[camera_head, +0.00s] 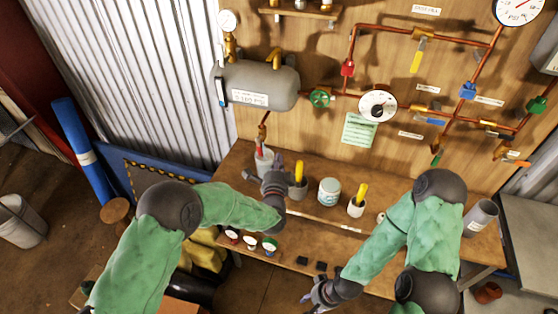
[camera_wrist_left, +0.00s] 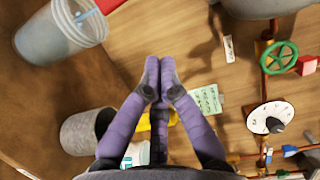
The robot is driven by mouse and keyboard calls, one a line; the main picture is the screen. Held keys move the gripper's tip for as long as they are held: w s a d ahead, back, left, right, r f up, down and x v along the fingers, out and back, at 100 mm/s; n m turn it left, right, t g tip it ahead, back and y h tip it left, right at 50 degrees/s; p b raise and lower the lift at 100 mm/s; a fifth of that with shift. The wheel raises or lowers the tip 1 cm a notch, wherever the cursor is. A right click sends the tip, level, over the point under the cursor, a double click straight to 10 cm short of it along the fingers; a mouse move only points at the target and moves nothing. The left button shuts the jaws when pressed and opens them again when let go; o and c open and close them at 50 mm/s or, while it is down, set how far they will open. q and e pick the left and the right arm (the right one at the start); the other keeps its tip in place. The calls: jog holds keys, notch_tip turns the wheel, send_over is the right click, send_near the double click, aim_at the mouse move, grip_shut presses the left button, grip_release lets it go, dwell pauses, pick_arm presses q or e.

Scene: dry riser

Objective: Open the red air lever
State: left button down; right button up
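A small red lever-like part (camera_head: 258,146) hangs under the grey tank (camera_head: 270,88), just above a translucent cup (camera_head: 264,161). Another red part (camera_head: 347,68) sits on the copper pipe right of the tank. I cannot tell which is the air lever. My left gripper (camera_head: 278,160) is just right of the cup, apart from both red parts. In the left wrist view its purple fingers (camera_wrist_left: 160,68) are together with nothing visible between them. That view shows a red edge (camera_wrist_left: 107,4) above the cup. My right gripper (camera_head: 312,296) is low over the bench front; its finger opening is unclear.
The bench (camera_head: 315,222) holds a grey cup (camera_head: 298,190), a white jar (camera_head: 329,191) and a yellow-handled cup (camera_head: 357,207). A green wheel (camera_head: 320,98), a dial (camera_head: 377,106) and several coloured valves are on the wall pipes. Small gauges (camera_head: 250,241) stand left front.

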pick_arm(q)
jog(key=s+a+p, duration=0.1)
jog(key=s, duration=0.7)
jog(key=shift+s, duration=0.4)
pick_arm(e)
jog(key=shift+w+a+r, duration=0.15)
jog(key=shift+a+r, duration=0.1)
jog(key=shift+r, duration=0.35)
pick_arm(q)
jog(key=shift+r, duration=0.1)
jog(key=s+a+f+n+g+b, duration=0.1)
jog(key=s+a+f+n+g, duration=0.15)
jog(key=f, duration=0.45)
jog(key=s+a+f+n+g+h, duration=0.1)
jog(key=s+f+n+g, duration=0.2)
jog(key=f, duration=0.4)
jog(key=s+a+f+n+g+b, duration=0.1)
jog(key=f+n+g, duration=0.25)
jog(key=f, duration=0.35)
jog(key=s+a+f+n+g+h, duration=0.1)
jog(key=s+f+n+g, duration=0.3)
jog(key=s, duration=0.6)
jog(key=s+a+f+n+g+h, duration=0.1)
jog(key=s+f+n+g, duration=0.3)
jog(key=s+f+n, duration=0.3)
jog(key=s, duration=0.3)
jog(key=shift+a+b, duration=0.4)
pick_arm(e)
notch_tip(320, 180, down, 3)
jog(key=shift+r, duration=0.1)
